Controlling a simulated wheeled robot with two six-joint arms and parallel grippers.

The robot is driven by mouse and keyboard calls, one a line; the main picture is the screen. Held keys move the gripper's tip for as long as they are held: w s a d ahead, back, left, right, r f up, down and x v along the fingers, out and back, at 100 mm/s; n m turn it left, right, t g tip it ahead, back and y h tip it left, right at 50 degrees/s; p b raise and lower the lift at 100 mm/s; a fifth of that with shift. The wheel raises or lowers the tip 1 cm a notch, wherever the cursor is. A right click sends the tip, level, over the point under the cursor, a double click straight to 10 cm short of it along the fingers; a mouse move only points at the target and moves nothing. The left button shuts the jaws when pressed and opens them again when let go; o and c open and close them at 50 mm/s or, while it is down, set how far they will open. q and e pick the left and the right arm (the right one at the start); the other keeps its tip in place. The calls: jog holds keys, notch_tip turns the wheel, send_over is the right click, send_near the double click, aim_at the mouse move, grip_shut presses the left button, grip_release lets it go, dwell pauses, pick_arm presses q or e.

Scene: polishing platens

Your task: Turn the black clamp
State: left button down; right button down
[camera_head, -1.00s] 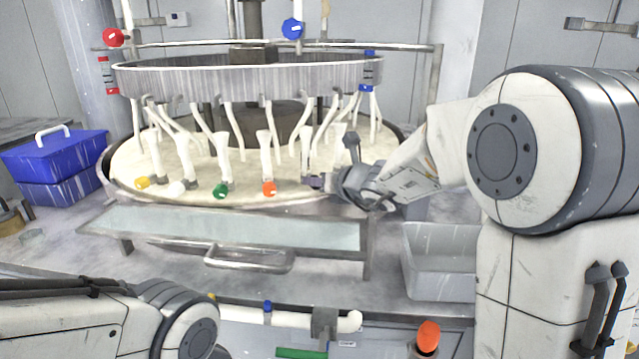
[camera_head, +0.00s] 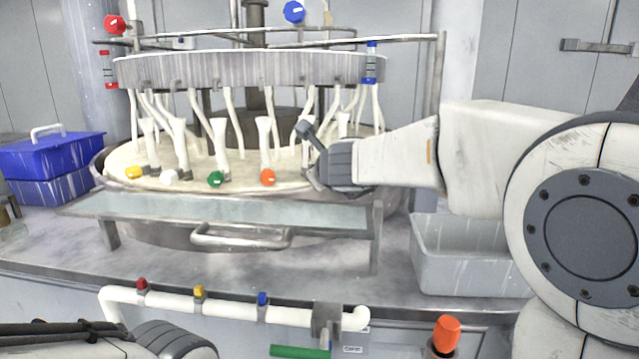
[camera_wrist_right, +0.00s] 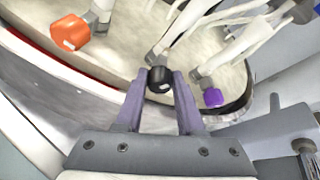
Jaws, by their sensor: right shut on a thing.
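The black clamp (camera_wrist_right: 159,79) is a small round black knob with a white mark, at the lower end of a white tube at the platen's near rim. In the right wrist view it sits between the two purple-grey fingers of my right gripper (camera_wrist_right: 160,88), which is shut on it. In the head view my right gripper (camera_head: 312,174) reaches in from the right to the rim, and its hand hides the black clamp. My left gripper is out of view; only part of my left arm shows at the bottom left.
An orange clamp (camera_wrist_right: 70,32) and a purple clamp (camera_wrist_right: 212,97) flank the black one. Green (camera_head: 216,179), white (camera_head: 169,176) and yellow (camera_head: 134,172) clamps lie further left. A glass-topped shelf (camera_head: 220,212) stands in front. A grey bin (camera_head: 465,270) is at right.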

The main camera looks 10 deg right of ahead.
jog(key=shift+a+f+n+h+b, duration=0.1)
jog(key=shift+f+n+h+b, duration=0.1)
jog(key=shift+n+h+b, duration=0.25)
dwell(0.4)
jog(key=c, duration=0.5)
grip_release()
jog(key=shift+f+n, duration=0.1)
jog(key=shift+n, duration=0.15)
jog(key=shift+y, duration=0.25)
